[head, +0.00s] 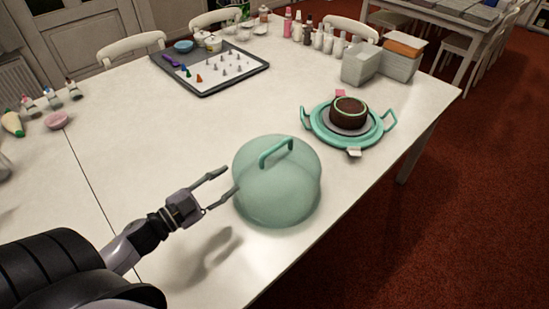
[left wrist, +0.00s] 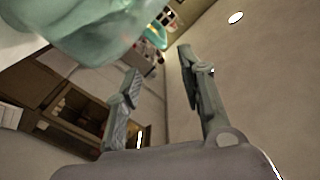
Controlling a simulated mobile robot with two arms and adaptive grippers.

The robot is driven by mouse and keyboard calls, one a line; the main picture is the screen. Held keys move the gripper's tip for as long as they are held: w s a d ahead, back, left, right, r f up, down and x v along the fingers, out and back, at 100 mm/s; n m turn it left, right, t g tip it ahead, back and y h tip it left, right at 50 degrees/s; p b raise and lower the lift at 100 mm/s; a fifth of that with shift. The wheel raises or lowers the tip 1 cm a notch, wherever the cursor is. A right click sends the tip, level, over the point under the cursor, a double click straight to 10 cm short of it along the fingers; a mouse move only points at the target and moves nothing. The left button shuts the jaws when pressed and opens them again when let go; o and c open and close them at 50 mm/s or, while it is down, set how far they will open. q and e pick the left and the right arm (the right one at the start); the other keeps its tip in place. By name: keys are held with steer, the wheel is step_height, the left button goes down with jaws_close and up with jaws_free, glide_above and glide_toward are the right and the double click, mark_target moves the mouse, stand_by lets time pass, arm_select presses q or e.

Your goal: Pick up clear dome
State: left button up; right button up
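The clear dome (head: 277,190) is a greenish see-through cover with a green handle (head: 276,152) on top. It stands on the white table near the front edge. My left gripper (head: 230,187) is open and empty, just left of the dome, with its fingertips close to the dome's side; I cannot tell if they touch. In the left wrist view the dome (left wrist: 85,28) shows at the top left, outside the two spread fingers (left wrist: 160,75). A chocolate cake (head: 348,110) sits on a teal turntable (head: 316,128) behind and right of the dome. My right gripper is not in view.
A dark tray (head: 183,82) with small nozzles lies at the back of the white table (head: 150,150). Grey boxes (head: 361,64) and several bottles (head: 318,40) stand at the back right. The table is clear left of the dome.

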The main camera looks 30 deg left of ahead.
mark_target(260, 159)
arm_select(q)
steer(key=x, duration=0.2)
steer(key=p+x, duration=0.1)
steer(key=x, duration=0.2)
steer(key=shift+w+d+r, duration=0.15)
steer(key=shift+r, duration=0.1)
steer(key=p+x, duration=0.1)
steer(key=x, duration=0.3)
steer(key=shift+w+f, duration=0.2)
steer(key=shift+w, duration=0.15)
steer(key=shift+w+d, duration=0.1)
steer(key=shift+w, duration=0.05)
steer(key=shift+w+d+r, duration=0.1)
steer(key=shift+w, duration=0.15)
steer(key=p+x, duration=0.1)
steer(key=x, duration=0.3)
steer(key=shift+w+r+p, duration=0.15)
steer(key=shift+r+p, duration=0.05)
steer(key=shift+p, duration=0.2)
steer(key=shift+w+d, duration=0.1)
steer(key=shift+w, duration=0.1)
steer(key=shift+f, duration=0.1)
jaws_close()
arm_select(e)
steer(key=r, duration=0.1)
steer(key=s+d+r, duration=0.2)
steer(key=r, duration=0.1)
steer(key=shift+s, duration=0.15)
